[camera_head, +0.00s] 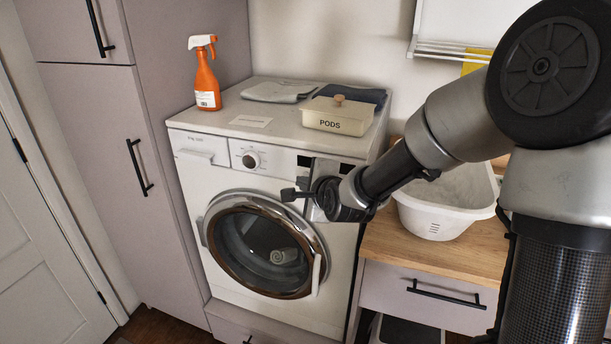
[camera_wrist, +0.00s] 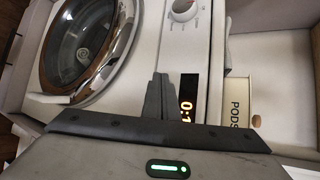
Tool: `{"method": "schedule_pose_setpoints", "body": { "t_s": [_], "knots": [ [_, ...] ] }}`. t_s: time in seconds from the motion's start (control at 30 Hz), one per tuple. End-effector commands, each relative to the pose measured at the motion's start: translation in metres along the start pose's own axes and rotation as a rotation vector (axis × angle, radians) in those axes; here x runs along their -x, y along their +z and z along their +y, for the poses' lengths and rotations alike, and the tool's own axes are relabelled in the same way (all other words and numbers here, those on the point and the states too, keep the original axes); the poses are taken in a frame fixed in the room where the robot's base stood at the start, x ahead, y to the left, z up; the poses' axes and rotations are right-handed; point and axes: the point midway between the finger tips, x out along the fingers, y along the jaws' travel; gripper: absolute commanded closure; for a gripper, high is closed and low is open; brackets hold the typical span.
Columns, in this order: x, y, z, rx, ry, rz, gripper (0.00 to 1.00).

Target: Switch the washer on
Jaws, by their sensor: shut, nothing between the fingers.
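The white washer (camera_head: 190,180) stands against the wall with its round glass door (camera_head: 265,248) seemingly closed and something pale inside. Its dial (camera_head: 251,160) is on the upper front panel and also shows at the top of the wrist view (camera_wrist: 184,8). A dark display (camera_wrist: 187,97) beside the dial shows lit orange digits in the wrist view, partly covered by my gripper. My gripper (camera_head: 288,195) is shut and empty, in front of the washer, below the panel and near the door's upper right. Its fingers (camera_wrist: 158,97) point toward the panel; contact cannot be told. The panel's right part is hidden behind my gripper.
On the washer top are an orange spray bottle (camera_head: 206,78), folded cloths (camera_head: 279,91) and a cream PODS box (camera_head: 338,115). A white basin (camera_head: 440,208) sits on the wooden counter (camera_head: 395,245) at right. A tall cabinet (camera_head: 180,60) flanks the left.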

Motion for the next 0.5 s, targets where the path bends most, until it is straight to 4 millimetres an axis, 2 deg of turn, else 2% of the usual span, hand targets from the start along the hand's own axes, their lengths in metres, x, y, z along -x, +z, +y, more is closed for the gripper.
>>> {"method": "schedule_pose_setpoints", "body": {
  "t_s": [0.27,0.5],
  "knots": [
    [0.001,0.001,0.001,0.001,0.000,0.000,1.00],
    [0.017,0.013,0.012,0.002,0.001,-0.001,1.00]
  ]
}}
